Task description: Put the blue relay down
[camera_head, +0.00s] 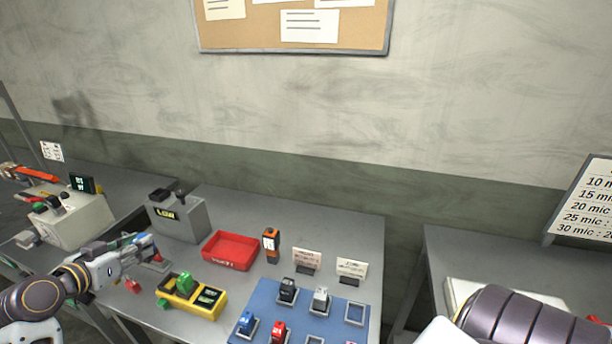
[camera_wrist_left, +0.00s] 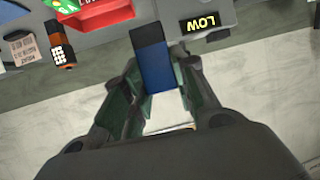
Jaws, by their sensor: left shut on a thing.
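My left gripper (camera_head: 148,247) is shut on a blue relay (camera_wrist_left: 156,68), a blue block with a dark end, which sits between the two fingers in the left wrist view. In the head view the gripper hides most of it and is over the left part of the table, left of the red tray and below the grey LOW box. Another blue relay (camera_head: 247,322) stands on the blue mat (camera_head: 262,300), beside a red relay (camera_head: 279,330). A black relay (camera_head: 288,290) and a pale grey relay (camera_head: 320,299) stand behind them. My right gripper is not visible.
A yellow tester (camera_head: 208,305) holds a green relay (camera_head: 185,284). The red tray (camera_head: 230,250), grey LOW box (camera_head: 180,218) and orange meter (camera_head: 271,243) stand behind. An empty square outline (camera_head: 355,313) shows on the mat's right. Two cards (camera_head: 306,260) stand behind the mat.

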